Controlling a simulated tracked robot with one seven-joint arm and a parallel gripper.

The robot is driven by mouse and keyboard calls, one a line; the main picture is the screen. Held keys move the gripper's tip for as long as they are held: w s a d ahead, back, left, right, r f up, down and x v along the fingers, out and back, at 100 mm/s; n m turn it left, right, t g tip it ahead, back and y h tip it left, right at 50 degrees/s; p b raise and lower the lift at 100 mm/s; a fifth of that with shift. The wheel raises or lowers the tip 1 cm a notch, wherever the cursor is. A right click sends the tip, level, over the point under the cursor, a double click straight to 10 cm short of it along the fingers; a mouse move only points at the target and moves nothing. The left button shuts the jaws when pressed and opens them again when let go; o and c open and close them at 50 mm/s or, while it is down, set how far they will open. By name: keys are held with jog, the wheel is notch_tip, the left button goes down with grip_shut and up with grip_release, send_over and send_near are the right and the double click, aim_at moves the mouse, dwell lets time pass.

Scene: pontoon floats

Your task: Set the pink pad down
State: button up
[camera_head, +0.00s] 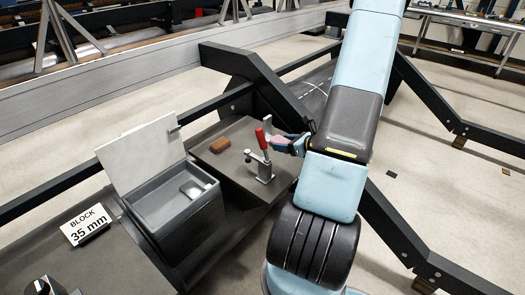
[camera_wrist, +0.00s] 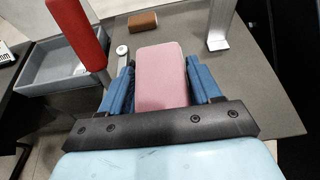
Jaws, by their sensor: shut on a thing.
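The pink pad (camera_wrist: 162,75) is between the two blue fingers of my gripper (camera_wrist: 160,88) in the wrist view. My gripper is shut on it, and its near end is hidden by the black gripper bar. In the head view my gripper (camera_head: 287,142) is over the right part of a small dark grey table (camera_head: 222,173), beside a toggle clamp with a red handle (camera_head: 260,138). The pad is barely visible there. I cannot tell whether it touches anything below.
The red handle (camera_wrist: 77,28) stands close left of my fingers, and a metal upright (camera_wrist: 221,24) stands beyond to the right. A brown block (camera_head: 219,145) lies on the table. A grey box (camera_head: 175,203) with a raised lid is left of it. A "BLOCK 35 mm" sign (camera_head: 87,222) stands further left.

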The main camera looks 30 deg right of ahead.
aim_at(274, 141)
jog(key=w+f, duration=0.2)
jog(key=w, duration=0.1)
jog(key=w+f, duration=0.3)
jog(key=w, duration=0.1)
jog(key=w+f, duration=0.3)
jog(key=w, duration=0.1)
jog(key=shift+a+f, duration=0.1)
jog(key=shift+f, duration=0.1)
jog(key=shift+w+f, duration=0.15)
jog(key=shift+f, duration=1.5)
jog(key=shift+f, duration=0.1)
jog(key=o, duration=1)
